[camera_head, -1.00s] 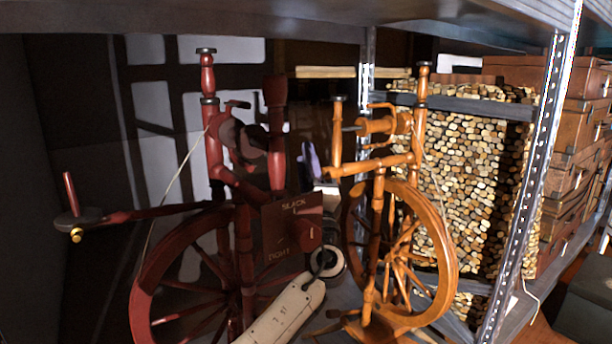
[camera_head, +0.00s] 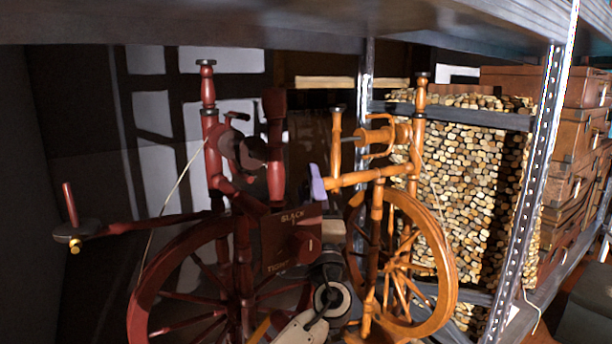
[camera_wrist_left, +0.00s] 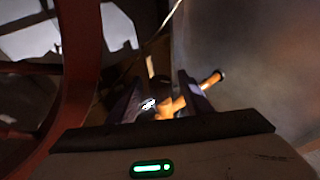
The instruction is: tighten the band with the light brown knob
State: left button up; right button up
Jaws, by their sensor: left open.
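A light brown spinning wheel (camera_head: 449,240) stands right of centre in the head view. A dark red one (camera_head: 140,300) stands to its left, with a panel (camera_head: 292,222) lettered SLACK and TIGHT and a red knob (camera_head: 303,246). My left gripper (camera_head: 318,186) is beside the left end of the light brown wheel's slanted bar (camera_head: 362,177). In the left wrist view my left gripper (camera_wrist_left: 158,95) is open; a light brown turned piece with a rounded end (camera_wrist_left: 211,80) shows between and beyond its fingers. It may be the knob; contact cannot be told. My right gripper is out of view.
The red wheel's rim (camera_wrist_left: 80,70) is close on the left in the wrist view. A metal shelf post (camera_head: 535,170) stands to the right, with stacked logs (camera_head: 465,165) and brown cases (camera_head: 570,140) behind. A shelf board (camera_head: 300,22) runs overhead.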

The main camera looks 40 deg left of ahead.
pick_arm(q)
jog(key=v, duration=0.6)
jog(key=shift+w, duration=0.1)
